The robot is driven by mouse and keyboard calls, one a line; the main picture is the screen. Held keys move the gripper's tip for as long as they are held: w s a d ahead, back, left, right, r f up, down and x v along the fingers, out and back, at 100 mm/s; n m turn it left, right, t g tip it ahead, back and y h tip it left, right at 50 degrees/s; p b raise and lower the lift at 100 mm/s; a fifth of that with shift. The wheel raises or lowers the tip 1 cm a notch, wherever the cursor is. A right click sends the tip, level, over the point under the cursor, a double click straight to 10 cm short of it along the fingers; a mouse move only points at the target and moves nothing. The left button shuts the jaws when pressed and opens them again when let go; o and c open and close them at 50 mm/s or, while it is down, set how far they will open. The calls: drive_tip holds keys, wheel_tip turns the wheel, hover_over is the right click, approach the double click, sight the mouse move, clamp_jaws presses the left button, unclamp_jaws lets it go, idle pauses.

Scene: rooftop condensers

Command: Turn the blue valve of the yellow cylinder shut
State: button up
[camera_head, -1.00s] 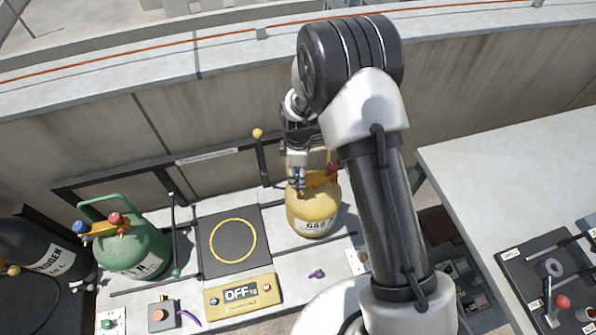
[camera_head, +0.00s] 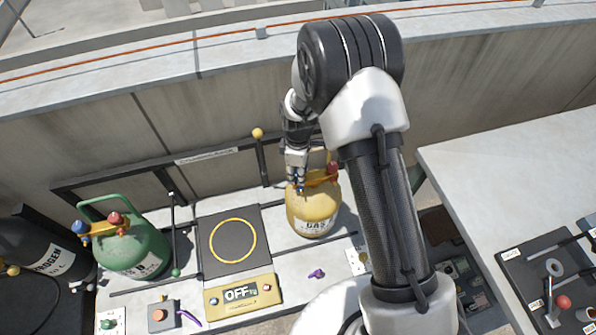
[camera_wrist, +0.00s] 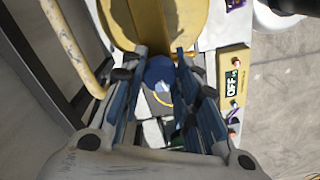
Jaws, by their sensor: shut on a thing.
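The yellow cylinder (camera_head: 316,216) stands upright on the bench, right of the scale, and its body also fills the top of the wrist view (camera_wrist: 163,22). A red valve (camera_head: 333,168) shows on its right side in the head view. My gripper (camera_head: 299,186) is at the left side of the cylinder's top, pointing down. In the wrist view, my gripper (camera_wrist: 163,62) is shut on the round blue valve (camera_wrist: 160,73), with a finger on each side. In the head view the fingers mostly hide the blue valve, so its turn angle cannot be told.
A green cylinder (camera_head: 138,252) with blue and red valves stands at the left. Between the cylinders lies a dark scale plate (camera_head: 212,262) with a yellow ring, behind a yellow OFF display box (camera_head: 219,303). A thin post with a yellow ball (camera_head: 258,133) rises close left of my gripper.

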drive_tip(key=m, duration=0.5)
drive_tip(key=m+b, duration=0.1)
drive_tip(key=m, duration=0.4)
drive_tip(key=shift+m, duration=0.4)
drive_tip(key=m, duration=1)
drive_tip(key=shift+m, duration=0.5)
drive_tip(key=o, duration=1.1)
drive_tip(key=shift+c, duration=0.2)
